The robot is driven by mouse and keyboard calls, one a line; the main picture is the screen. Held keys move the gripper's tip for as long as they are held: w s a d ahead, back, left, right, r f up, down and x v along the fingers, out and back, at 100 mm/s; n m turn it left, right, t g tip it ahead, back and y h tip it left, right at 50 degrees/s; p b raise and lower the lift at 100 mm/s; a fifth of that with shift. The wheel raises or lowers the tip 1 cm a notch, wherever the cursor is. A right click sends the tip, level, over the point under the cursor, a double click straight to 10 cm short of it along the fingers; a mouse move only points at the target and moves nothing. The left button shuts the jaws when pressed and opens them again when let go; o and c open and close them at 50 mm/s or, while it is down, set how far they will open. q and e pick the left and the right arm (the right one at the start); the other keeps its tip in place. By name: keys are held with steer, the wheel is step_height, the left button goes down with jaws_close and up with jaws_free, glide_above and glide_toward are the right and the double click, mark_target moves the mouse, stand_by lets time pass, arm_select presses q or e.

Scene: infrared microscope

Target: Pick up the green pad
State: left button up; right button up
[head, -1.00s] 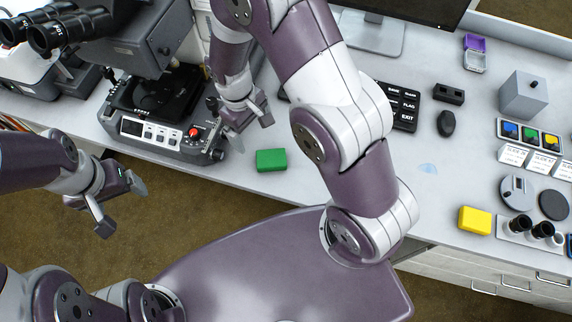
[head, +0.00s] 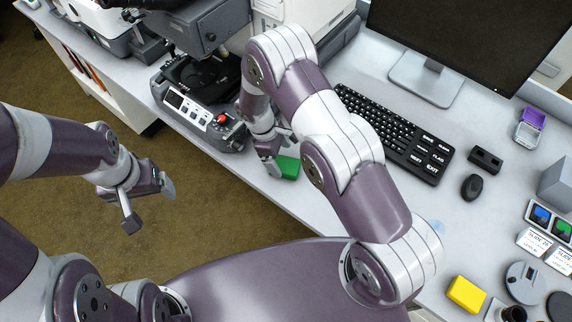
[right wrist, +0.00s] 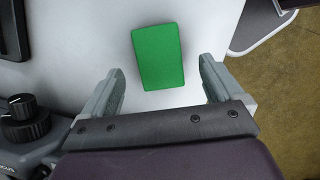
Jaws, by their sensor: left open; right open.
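The green pad (head: 288,167) lies on the desk near its front edge, to the right of the microscope. My right gripper (head: 279,150) is open just over and beside it, and hides part of it in the head view. In the right wrist view the pad (right wrist: 158,56) shows whole, and its near end lies between the two open fingers of the right gripper (right wrist: 160,82), with a gap on each side. My left gripper (head: 149,204) is open and empty over the floor, away from the desk.
The microscope (head: 205,42) stands left of the pad. The keyboard (head: 376,118) and mouse (head: 472,187) lie to the right. A yellow pad (head: 466,294) sits near the front edge at the right. Bare desk lies between the green pad and the keyboard.

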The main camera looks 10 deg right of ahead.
mark_target(284, 164)
steer(key=x, duration=0.4)
steer(key=shift+w+f+p, duration=0.2)
steer(key=shift+p, duration=0.2)
steer(key=shift+s, duration=0.1)
steer(key=shift+c, duration=1.2)
steer(key=c, duration=1)
steer(key=shift+o, duration=0.2)
steer(key=shift+r, duration=0.1)
steer(key=shift+r, duration=0.45)
step_height(284, 164, up, 3)
steer(key=shift+r+b, duration=0.1)
steer(key=shift+b, duration=0.6)
steer(key=s+r, duration=0.3)
steer(key=s, duration=0.2)
steer(key=s+d+r+b, duration=0.1)
steer(key=s+r, duration=0.3)
steer(key=s, duration=0.2)
steer(key=shift+s+d+b, duration=0.25)
steer(key=shift+b, duration=0.05)
